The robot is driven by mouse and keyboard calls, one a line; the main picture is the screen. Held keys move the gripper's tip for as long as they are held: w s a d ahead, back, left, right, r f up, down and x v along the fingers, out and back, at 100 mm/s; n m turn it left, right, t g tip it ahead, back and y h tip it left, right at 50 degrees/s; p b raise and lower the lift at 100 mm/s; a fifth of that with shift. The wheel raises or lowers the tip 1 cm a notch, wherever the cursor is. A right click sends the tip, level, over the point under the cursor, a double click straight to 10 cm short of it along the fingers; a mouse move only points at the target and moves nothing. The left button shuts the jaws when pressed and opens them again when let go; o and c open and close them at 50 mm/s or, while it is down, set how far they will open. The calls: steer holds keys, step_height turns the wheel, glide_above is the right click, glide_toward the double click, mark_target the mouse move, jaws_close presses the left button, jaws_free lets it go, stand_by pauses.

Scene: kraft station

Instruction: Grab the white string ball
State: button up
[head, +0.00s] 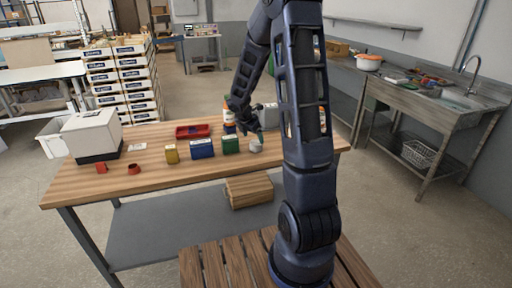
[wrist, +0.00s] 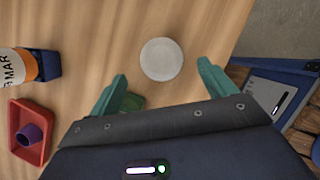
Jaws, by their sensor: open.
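The white string ball (head: 255,147) sits on the wooden table, just right of a green box, in the head view. In the wrist view the ball (wrist: 161,59) looks like a plain pale round shape on bare wood. My gripper (wrist: 163,84) is open, its two green fingers spread wide and empty. The ball lies ahead of the fingertips and between their lines, with no visible contact.
A red tray (head: 192,131) and an orange-and-white bottle (wrist: 20,67) are nearby. A white machine (head: 92,132) stands at the table's left end.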

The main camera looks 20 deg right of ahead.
mark_target(255, 142)
steer(key=shift+x, duration=3.15)
steer(key=shift+s, duration=0.15)
steer(key=c, duration=1.1)
